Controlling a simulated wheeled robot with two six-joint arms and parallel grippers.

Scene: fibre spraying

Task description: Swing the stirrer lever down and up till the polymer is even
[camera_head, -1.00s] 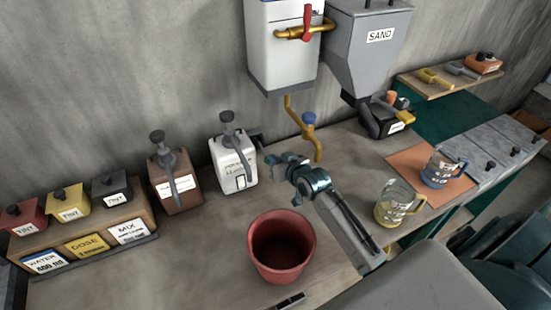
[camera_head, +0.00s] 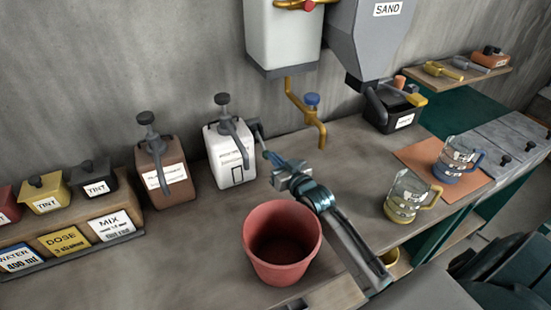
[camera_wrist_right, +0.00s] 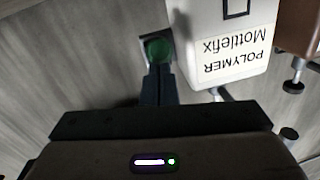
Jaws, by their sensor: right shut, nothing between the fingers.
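The white polymer container (camera_head: 228,160) stands on the bench against the wall, and its label reads upside down in the wrist view (camera_wrist_right: 232,58). A dark fitting (camera_head: 254,128), perhaps the stirrer lever, sticks out at its right side. In the wrist view a green round knob (camera_wrist_right: 157,47) with a dark surround shows beside the container, just beyond my fingertips. My right gripper (camera_head: 266,152) is shut and empty, its tips close to the fitting. It shows in the wrist view too (camera_wrist_right: 158,80); I cannot tell whether it touches the knob. The polymer inside is hidden. My left gripper is out of view.
A brown container (camera_head: 163,175) is left of the polymer one. A brass tap (camera_head: 322,130) hangs right of my gripper. Two jugs (camera_head: 410,197) (camera_head: 458,160) stand farther right.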

